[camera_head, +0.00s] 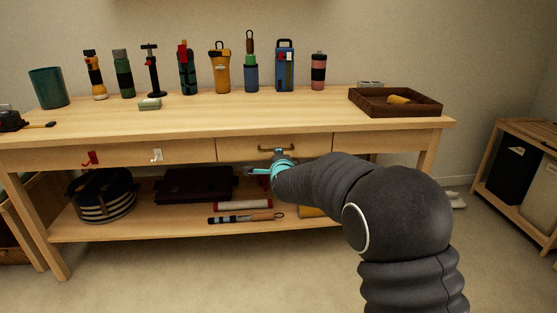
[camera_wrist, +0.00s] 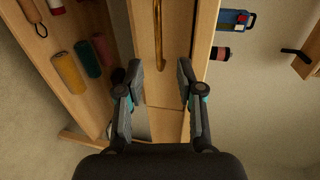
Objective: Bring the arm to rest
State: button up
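My gripper (camera_head: 270,168) is in front of the workbench, near the drawer that has a long brass handle (camera_head: 276,149). In the wrist view my gripper (camera_wrist: 158,78) is open, its two fingers well apart with nothing held between them. The brass handle (camera_wrist: 159,40) shows beyond the fingertips, on the drawer front (camera_wrist: 144,25); whether a finger touches the front I cannot tell. My dark arm reaches in from the lower right of the head view and hides part of the lower shelf.
The workbench top (camera_head: 200,118) carries a row of flashlights and bottles, a teal cup (camera_head: 48,88) and a brown tray (camera_head: 395,110). The lower shelf (camera_head: 150,228) holds a striped bag (camera_head: 104,196) and several tools. A bin cabinet (camera_head: 520,185) stands right. Floor in front is clear.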

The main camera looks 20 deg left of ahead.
dwell(0.3)
jog(key=s+f+n+g, duration=0.4)
jog(key=s+f+n, duration=0.15)
jog(key=f, duration=0.45)
jog(key=s+d+f+n+g+h, duration=0.2)
jog(key=s+d+n+g, duration=0.25)
jog(key=s+d, duration=0.25)
jog(key=s+d+r+n+h, duration=0.1)
jog(key=s+d+r, duration=0.3)
jog(key=s+d, duration=0.6)
jog(key=s+d+r+h, duration=0.2)
jog(key=s+d+r, duration=0.2)
jog(key=s+d, duration=0.6)
jog(key=s+d+r+n+h, duration=0.1)
jog(key=s+d+r, duration=0.3)
jog(key=s+d, duration=0.7)
jog(key=d+h, duration=0.1)
jog(key=d, duration=0.6)
jog(key=shift+d+n, duration=0.15)
jog(key=shift+n, duration=0.15)
jog(key=shift+r, duration=0.1)
